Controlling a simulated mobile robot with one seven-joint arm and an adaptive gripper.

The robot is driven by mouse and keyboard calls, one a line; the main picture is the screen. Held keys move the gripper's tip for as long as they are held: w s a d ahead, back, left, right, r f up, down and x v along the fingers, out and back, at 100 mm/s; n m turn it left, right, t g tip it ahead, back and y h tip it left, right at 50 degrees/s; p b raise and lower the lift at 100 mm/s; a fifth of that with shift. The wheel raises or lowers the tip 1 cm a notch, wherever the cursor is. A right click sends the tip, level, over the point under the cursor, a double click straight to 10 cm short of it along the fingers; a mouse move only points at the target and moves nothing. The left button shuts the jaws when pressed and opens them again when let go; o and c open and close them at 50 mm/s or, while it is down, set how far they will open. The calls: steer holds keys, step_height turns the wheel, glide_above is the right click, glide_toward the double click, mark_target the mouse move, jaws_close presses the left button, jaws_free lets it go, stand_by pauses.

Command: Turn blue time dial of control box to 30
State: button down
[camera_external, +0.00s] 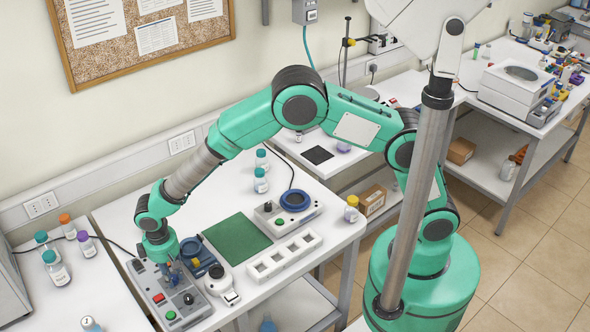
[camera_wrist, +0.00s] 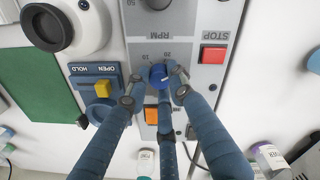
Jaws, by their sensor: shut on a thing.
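The grey control box (camera_external: 150,287) stands at the front left of the table in the external view. In the wrist view its panel (camera_wrist: 190,20) shows upside down, with RPM lettering, a red STOP button (camera_wrist: 213,54) and a black knob (camera_wrist: 157,3). My gripper in the external view (camera_external: 170,272) is down over the box.
A blue device with a yellow switch (camera_wrist: 102,90), marked OPEN and HOLD, stands beside the box. A green mat (camera_external: 237,238) and a white slotted rack (camera_external: 284,256) lie to the right. Several capped bottles (camera_external: 55,270) stand on the left table.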

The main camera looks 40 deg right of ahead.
steer(key=shift+w+a+r+m, duration=0.1)
steer(key=shift+m, duration=0.7)
steer(key=shift+w+a+r+m, duration=0.1)
steer(key=shift+m, duration=0.7)
steer(key=c, duration=1.5)
jaws_free()
steer(key=shift+w, duration=0.1)
steer(key=shift+d+f, duration=0.1)
steer(key=shift+s+a+r, duration=0.1)
steer(key=shift+r, duration=2.9)
steer(key=shift+s+a+r, duration=0.1)
steer(key=shift+r, duration=2.9)
